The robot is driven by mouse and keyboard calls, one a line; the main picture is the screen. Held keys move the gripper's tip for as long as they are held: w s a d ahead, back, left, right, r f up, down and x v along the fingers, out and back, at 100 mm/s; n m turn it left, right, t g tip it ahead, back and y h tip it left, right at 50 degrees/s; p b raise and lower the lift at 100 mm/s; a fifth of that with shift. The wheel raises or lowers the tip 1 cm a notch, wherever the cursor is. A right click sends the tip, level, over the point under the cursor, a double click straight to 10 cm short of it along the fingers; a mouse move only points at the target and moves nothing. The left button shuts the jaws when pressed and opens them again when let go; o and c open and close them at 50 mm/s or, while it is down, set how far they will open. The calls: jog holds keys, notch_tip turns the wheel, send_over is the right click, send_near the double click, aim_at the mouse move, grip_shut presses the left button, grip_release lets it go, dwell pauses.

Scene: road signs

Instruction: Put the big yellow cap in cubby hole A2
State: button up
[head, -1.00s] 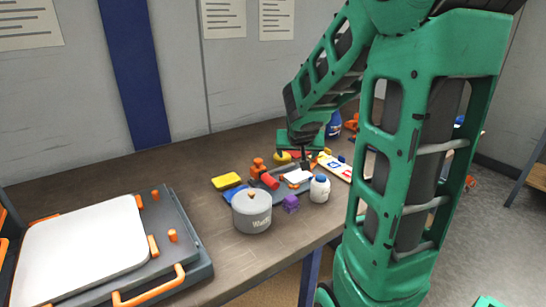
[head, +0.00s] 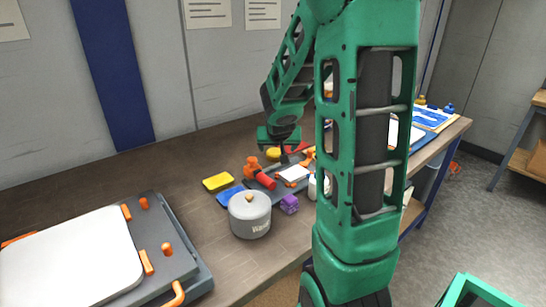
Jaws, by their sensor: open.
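My gripper (head: 284,158) points down over the back of a dark tray (head: 262,193). It is open, and I see nothing held in it. My green arm hides part of the bench to the right. I cannot make out any cubby holes or an A2 label.
A grey lidded pot (head: 249,215), purple block (head: 289,204), red cylinder (head: 265,181) and yellow block (head: 217,181) crowd the bench's middle. A grey case with a white panel (head: 70,262) fills the front left. A blue-and-white board (head: 430,118) lies at the far right end.

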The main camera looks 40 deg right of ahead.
aim_at(275, 152)
jog(key=shift+w+a+x, duration=0.15)
jog(key=shift+x, duration=1.15)
jog(key=shift+w+a+x, duration=0.1)
jog(key=shift+a+x, duration=0.05)
jog(key=shift+x, duration=1.15)
jog(key=shift+c, duration=0.5)
jog(key=c, duration=1.1)
